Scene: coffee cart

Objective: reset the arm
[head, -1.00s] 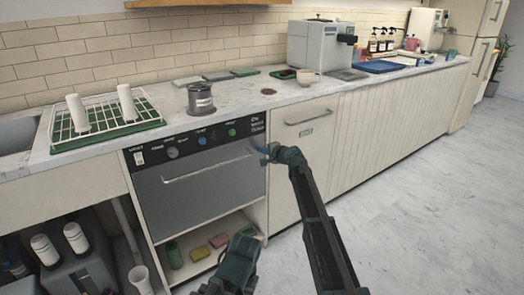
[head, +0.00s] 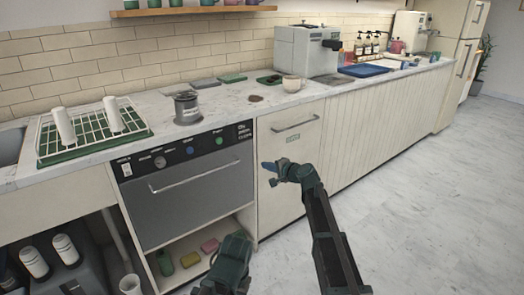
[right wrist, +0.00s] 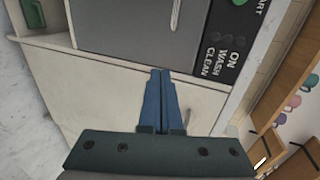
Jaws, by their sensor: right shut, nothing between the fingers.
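My right gripper (head: 266,166) is in front of the pale cabinet door (head: 285,185), just right of the dishwasher (head: 190,190). Its blue fingers are together and empty in the right wrist view (right wrist: 160,95), with the cabinet front and the dishwasher's control panel (right wrist: 222,55) behind them. I cannot tell the exact gap to the cabinet front. A dark green part of my own arm shows at the bottom middle of the head view. No left gripper fingers show.
The counter holds a dish rack (head: 140,128) with white cups, a grey canister (head: 187,107), a cream cup (head: 291,84) and a coffee machine (head: 305,50). A shelf (head: 190,11) with cups hangs above. Sponges lie below the dishwasher. The floor (head: 430,190) to the right is clear.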

